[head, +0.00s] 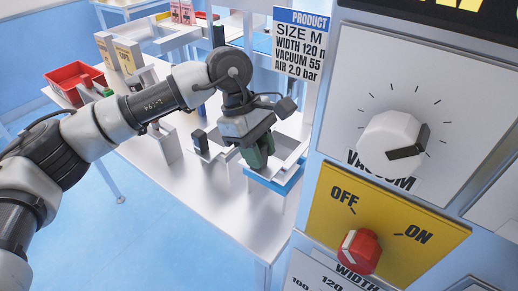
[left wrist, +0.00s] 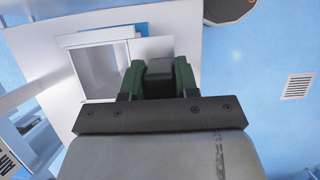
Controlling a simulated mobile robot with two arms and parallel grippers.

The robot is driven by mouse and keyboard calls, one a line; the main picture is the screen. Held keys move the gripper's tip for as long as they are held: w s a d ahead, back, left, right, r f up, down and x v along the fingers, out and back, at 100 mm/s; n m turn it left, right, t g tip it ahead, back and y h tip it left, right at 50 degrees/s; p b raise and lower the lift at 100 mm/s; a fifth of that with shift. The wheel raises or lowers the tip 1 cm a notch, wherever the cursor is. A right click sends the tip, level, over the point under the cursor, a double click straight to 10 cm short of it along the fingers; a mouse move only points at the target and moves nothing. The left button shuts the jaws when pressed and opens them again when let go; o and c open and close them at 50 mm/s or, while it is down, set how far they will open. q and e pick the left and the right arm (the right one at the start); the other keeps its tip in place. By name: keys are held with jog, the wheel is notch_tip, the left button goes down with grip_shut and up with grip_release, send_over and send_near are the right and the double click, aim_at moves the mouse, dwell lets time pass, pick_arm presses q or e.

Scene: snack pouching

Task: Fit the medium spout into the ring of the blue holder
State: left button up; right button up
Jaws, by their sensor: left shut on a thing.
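My left gripper (head: 258,155) has green fingers and is over the white fixture with the blue strip, at the near right part of the white table. In the left wrist view the fingers (left wrist: 159,80) are shut on a dark grey block, which I take for the medium spout (left wrist: 159,69). In the head view the gripper hides the spout. The blue holder (head: 276,183) shows as a blue strip just below the fingers. Its ring is hidden, so I cannot tell whether the spout touches it. My right gripper is not in view.
A white stand with a dark piece (head: 200,140) is left of the gripper. A red bin (head: 77,77) and upright boxes (head: 127,55) stand at the back left. A machine panel with a vacuum knob (head: 390,142) and red switch (head: 358,252) fills the right. The table's near left is clear.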

aim_at(259, 171)
pick_arm(q)
jog(key=shift+f+b, duration=2.5)
jog(key=shift+f, duration=0.25)
jog(key=o, duration=1)
jog(key=b+v, duration=0.1)
jog(key=v, duration=1)
jog(key=shift+s, duration=0.1)
